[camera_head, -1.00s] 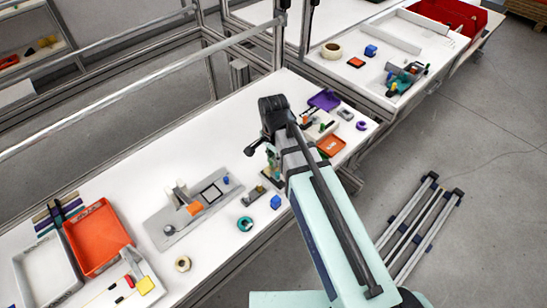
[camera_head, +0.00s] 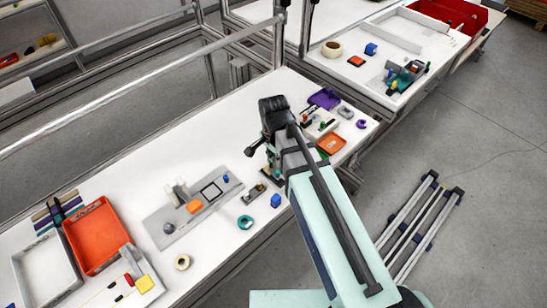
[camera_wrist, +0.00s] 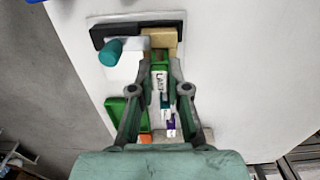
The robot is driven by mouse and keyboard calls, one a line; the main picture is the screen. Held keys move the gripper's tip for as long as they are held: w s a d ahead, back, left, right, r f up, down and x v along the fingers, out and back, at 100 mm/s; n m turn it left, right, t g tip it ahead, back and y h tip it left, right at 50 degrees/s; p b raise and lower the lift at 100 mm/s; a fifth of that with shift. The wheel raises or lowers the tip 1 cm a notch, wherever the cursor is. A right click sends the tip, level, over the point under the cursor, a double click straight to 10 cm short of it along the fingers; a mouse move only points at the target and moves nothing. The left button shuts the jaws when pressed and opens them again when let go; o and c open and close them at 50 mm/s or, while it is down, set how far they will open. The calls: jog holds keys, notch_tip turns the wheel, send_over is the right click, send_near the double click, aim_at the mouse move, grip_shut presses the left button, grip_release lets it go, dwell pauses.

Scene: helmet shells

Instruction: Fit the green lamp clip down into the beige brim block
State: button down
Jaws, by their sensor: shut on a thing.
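My gripper (camera_wrist: 161,82) is shut on the green lamp clip (camera_wrist: 159,66), which carries a white label with dark lettering. The beige brim block (camera_wrist: 160,38) lies just beyond the fingertips in the wrist view. The clip's far end overlaps the block's near edge in this view; I cannot tell whether they touch or how deep the clip sits. In the head view my gripper (camera_head: 271,170) points down at the table, and my arm hides much of the clip and block there.
A teal cylinder (camera_wrist: 109,50) and a black bar (camera_wrist: 115,33) stand close to the block. A green tray (camera_wrist: 119,116) lies left of my gripper in the wrist view. In the head view a blue cube (camera_head: 275,200) and teal ring (camera_head: 245,222) are nearby. White table right of the wrist view is clear.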

jog(key=shift+f+b, duration=0.3)
jog(key=shift+f, duration=0.45)
jog(key=c, duration=1.1)
grip_release()
jog(key=shift+o, duration=0.2)
jog(key=shift+r, duration=0.2)
notch_tip(320, 180, up, 12)
jog(key=shift+f, duration=0.15)
